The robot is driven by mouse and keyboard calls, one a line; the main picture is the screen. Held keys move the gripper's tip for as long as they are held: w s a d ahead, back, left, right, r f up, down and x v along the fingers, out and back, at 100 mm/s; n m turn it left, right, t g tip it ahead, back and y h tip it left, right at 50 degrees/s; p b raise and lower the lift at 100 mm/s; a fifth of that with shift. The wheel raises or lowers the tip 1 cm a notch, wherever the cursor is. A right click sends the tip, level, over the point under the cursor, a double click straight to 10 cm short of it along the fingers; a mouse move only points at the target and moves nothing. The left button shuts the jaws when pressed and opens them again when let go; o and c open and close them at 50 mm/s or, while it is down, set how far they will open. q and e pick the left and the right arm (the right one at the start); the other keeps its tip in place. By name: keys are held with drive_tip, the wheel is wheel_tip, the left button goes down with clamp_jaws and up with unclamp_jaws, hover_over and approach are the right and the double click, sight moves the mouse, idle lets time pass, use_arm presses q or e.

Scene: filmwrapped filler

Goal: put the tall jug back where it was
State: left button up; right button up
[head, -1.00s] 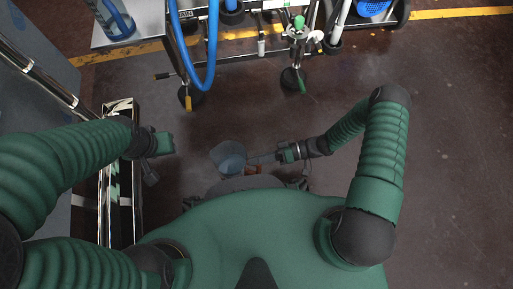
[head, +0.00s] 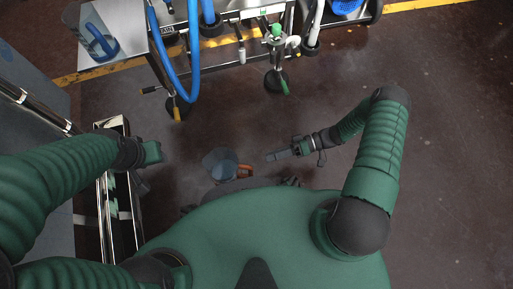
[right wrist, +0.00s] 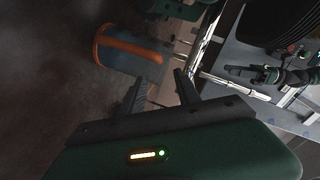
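A grey, see-through jug (head: 220,163) with an orange handle (head: 244,171) is just in front of my body in the head view. What it rests on is hidden. In the right wrist view the jug (right wrist: 148,68) lies ahead of the fingers, its orange handle towards me. My right gripper (head: 268,156) is to the right of the handle, apart from it. Its fingers (right wrist: 158,78) are spread and empty. My left gripper (head: 153,152) is at the left, above a chrome rail; its fingers are not clear. A second jug (head: 99,42), with a blue handle, stands at the upper left.
The second jug is on a grey tabletop (head: 125,22). A rack with a blue hose (head: 190,85) and stands runs along the top. A chrome-framed unit (head: 118,195) is at the left. The floor (head: 445,140) at the right is clear.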

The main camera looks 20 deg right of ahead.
drive_tip(key=d+r+m+g+h, duration=0.2)
drive_tip(key=d+r+g+h, duration=0.3)
drive_tip(key=r+h, duration=0.6)
wheel_tip(320, 180, up, 62)
drive_tip(key=m+t+h+p, duration=0.3)
drive_tip(key=t+p, duration=0.4)
drive_tip(key=p, duration=4.2)
drive_tip(key=shift+a+r+m+h, duration=0.3)
drive_tip(key=shift+a+h, duration=0.1)
drive_tip(key=shift+h, duration=0.4)
drive_tip(key=shift+f, duration=0.1)
